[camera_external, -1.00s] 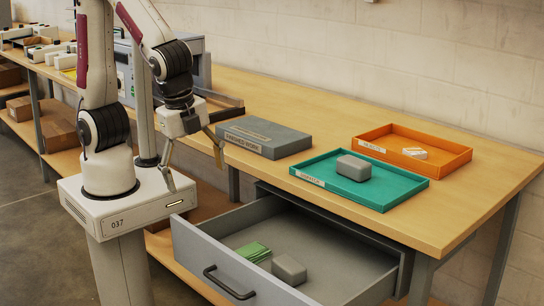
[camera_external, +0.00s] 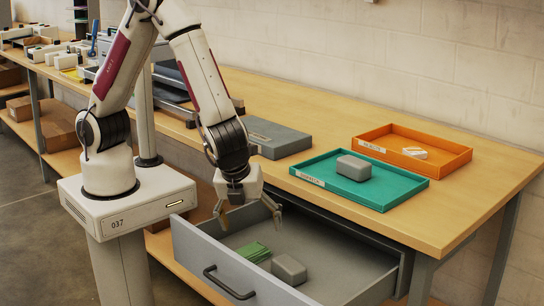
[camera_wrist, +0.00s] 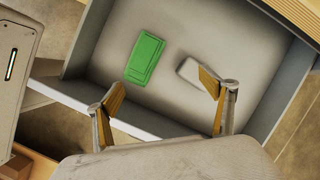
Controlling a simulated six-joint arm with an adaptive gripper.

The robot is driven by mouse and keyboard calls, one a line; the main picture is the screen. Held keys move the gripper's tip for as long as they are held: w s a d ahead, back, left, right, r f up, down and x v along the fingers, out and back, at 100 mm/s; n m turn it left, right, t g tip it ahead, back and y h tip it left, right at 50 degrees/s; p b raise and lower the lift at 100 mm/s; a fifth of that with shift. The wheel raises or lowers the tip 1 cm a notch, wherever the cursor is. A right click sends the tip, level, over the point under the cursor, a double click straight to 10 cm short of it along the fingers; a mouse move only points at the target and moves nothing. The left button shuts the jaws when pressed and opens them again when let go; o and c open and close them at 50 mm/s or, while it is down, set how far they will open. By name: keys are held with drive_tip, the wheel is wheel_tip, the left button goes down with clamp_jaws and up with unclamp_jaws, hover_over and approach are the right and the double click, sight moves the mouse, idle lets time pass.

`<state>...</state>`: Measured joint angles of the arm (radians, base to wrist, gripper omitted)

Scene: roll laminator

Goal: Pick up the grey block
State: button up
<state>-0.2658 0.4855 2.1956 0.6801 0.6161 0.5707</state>
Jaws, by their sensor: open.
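A grey block (camera_external: 289,269) lies in the open drawer, just right of a green stack. In the wrist view the grey block (camera_wrist: 189,71) is partly hidden behind the right finger. A second grey block (camera_external: 353,168) rests in the teal tray (camera_external: 408,191) on the table. My gripper (camera_external: 250,218) is open and empty above the drawer, near its left side. In the wrist view the fingers of my gripper (camera_wrist: 160,108) are spread wide, pointing towards the drawer floor.
The grey drawer (camera_external: 345,268) has raised walls and a front with a dark handle. The green stack (camera_external: 253,252) lies close beside the block; it also shows in the wrist view (camera_wrist: 145,58). An orange tray (camera_external: 455,161) and a grey box (camera_external: 263,138) stand on the table.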

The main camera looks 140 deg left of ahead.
wheel_tip(320, 180, down, 3)
drive_tip(key=w+a+m, duration=0.2)
drive_tip(key=w+m, duration=0.1)
drive_tip(key=m, duration=0.1)
drive_tip(key=m+t, duration=0.2)
drive_tip(key=m, duration=0.2)
approach(288, 263)
wheel_tip(288, 263, down, 3)
drive_tip(key=shift+a+r+m, duration=0.15)
drive_tip(key=shift+a+m, duration=0.2)
drive_tip(key=shift+m, duration=0.35)
drive_tip(key=shift+x, duration=1.3)
drive_tip(key=shift+w+a, duration=0.1)
drive_tip(key=shift+x, duration=2.55)
drive_tip(key=shift+y, duration=0.3)
drive_tip(key=c, duration=1.7)
